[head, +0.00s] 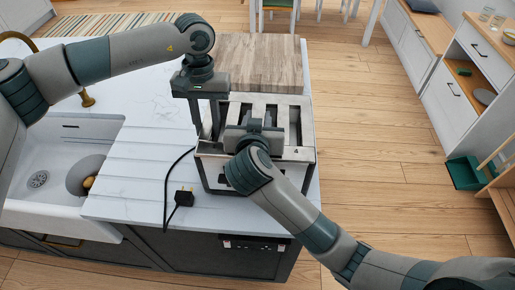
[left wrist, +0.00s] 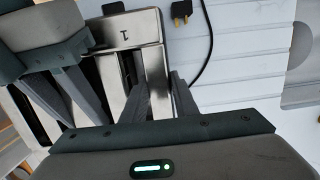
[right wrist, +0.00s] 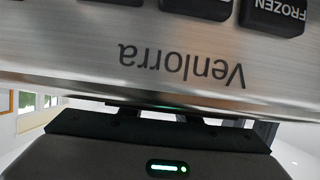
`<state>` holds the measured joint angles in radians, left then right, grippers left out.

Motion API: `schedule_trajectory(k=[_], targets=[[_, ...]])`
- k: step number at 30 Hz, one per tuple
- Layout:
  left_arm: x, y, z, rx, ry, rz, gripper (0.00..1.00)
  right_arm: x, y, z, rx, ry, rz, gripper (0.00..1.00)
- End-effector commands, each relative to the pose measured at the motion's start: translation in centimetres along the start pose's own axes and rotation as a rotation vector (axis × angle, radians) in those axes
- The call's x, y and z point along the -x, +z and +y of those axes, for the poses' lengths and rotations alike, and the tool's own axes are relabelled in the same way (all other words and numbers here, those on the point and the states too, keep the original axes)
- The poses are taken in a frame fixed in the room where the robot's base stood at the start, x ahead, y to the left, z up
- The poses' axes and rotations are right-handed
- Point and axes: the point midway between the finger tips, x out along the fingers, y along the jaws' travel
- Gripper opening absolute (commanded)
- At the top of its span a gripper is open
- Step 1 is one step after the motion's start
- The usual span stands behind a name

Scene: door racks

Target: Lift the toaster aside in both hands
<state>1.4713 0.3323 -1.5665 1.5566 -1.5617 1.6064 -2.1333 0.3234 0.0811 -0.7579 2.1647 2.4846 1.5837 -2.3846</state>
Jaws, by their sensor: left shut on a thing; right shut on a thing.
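The toaster (head: 300,154) is a brushed-metal box with long slots, at the right end of the white counter in the head view. My left gripper (head: 213,132) points down at its left edge, shut on its wall; in the left wrist view one finger is in a slot of the toaster (left wrist: 130,32) and one outside. My right gripper (head: 255,126) is over the near edge, shut on the toaster. The right wrist view shows the toaster's face (right wrist: 180,58) close up, with lettering and buttons; the right fingertips are hidden there. I cannot tell whether its base touches the counter.
A wooden board (head: 262,58) lies just behind the toaster. A black cord with a plug (head: 184,198) lies on the counter to the left. A white sink (head: 60,150) is further left. The counter's right edge is close, with open floor beyond.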

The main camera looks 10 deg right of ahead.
Motion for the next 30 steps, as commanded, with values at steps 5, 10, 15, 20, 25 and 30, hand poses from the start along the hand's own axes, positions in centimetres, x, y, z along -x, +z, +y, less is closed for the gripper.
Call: schedule_trajectory(k=[5, 10, 15, 20, 25, 30], targets=[[0.1, -0.1, -0.1, 0.004, 0.001, 0.002, 0.00, 0.0, 0.0, 0.1, 0.001, 0.003, -0.001, 0.00], [0.1, -0.1, -0.1, 0.004, 0.001, 0.002, 0.00, 0.0, 0.1, 0.1, 0.001, 0.003, -0.001, 0.00], [0.1, -0.1, -0.1, 0.004, 0.001, 0.003, 0.00, 0.0, 0.1, 0.1, 0.001, 0.004, -0.002, 0.00], [0.5, -0.2, -0.1, 0.004, 0.002, 0.006, 0.00, 0.1, -0.4, 0.1, -0.002, 0.002, 0.006, 0.00], [0.7, -0.2, -0.1, 0.005, 0.002, 0.006, 0.00, 0.2, -0.6, 0.1, -0.002, 0.002, 0.005, 0.00], [1.3, -0.1, -0.1, 0.005, 0.002, 0.007, 0.00, 0.4, -1.1, 0.1, -0.002, 0.002, 0.005, 0.00]])
